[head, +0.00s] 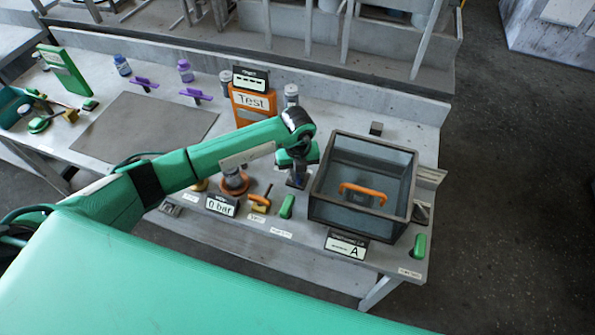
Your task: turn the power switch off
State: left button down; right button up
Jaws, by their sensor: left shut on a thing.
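My left gripper (297,178) points down at the bench, just left of the glass-walled box. It is shut on a small dark part at the bench top, mostly hidden by the jaws. This part may be the power switch, but I cannot tell, nor can I see its position. A green handle (287,206) stands just in front of the gripper, and another green handle (419,245) is at the right front corner. The labels on the bench edge are too small to read. My right gripper is not in view.
The dark-framed box (330,205) with an orange handle (362,193) is close to the gripper's right. An orange "Test" unit (252,103) stands behind my arm. A "0 bar" display (221,205) is at the front. A grey mat (145,127) lies clear at left.

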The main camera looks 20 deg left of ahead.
pick_arm(q)
jog(key=shift+r, duration=0.1)
jog(key=c, duration=1.5)
grip_release()
jog(key=shift+o, duration=0.2)
notch_tip(320, 180, up, 14)
jog(key=b, duration=0.3)
jog(key=shift+f, duration=0.2)
